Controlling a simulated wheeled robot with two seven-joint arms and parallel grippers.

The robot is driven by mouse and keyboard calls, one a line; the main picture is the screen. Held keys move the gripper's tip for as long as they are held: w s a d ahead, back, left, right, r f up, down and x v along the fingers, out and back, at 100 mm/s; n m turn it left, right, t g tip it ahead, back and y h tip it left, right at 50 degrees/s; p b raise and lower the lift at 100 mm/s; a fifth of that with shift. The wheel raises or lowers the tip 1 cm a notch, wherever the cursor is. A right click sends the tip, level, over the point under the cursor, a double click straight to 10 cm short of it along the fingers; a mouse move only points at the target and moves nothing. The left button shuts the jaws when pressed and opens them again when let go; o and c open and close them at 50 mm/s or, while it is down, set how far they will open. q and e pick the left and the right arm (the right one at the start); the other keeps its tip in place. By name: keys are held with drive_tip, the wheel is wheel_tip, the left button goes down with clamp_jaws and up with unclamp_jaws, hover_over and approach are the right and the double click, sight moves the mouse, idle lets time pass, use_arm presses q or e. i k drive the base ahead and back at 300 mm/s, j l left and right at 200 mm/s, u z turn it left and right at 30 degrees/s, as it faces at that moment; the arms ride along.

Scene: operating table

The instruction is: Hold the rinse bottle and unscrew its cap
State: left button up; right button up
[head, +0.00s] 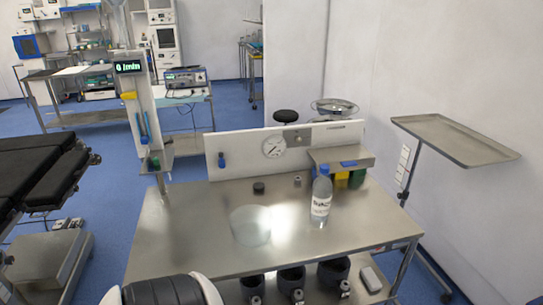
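The rinse bottle (320,203) stands upright on the right part of the steel table (185,235). It is clear with a white label bearing dark print. No gripper touches the bottle. Neither my left nor my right gripper shows in the head view.
A clear round bowl (250,226) stands left of the bottle. A small black cylinder (259,188) and a small metal piece (297,181) lie behind. A back panel with a gauge (273,147) and a raised shelf (341,157) close the rear. The table's left side is clear.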

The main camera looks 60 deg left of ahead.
sight(321, 190)
drive_tip(key=j+u, duration=0.1)
drive_tip(key=u, duration=1.35)
drive_tip(key=k+j, duration=0.05)
drive_tip(key=j, duration=0.05)
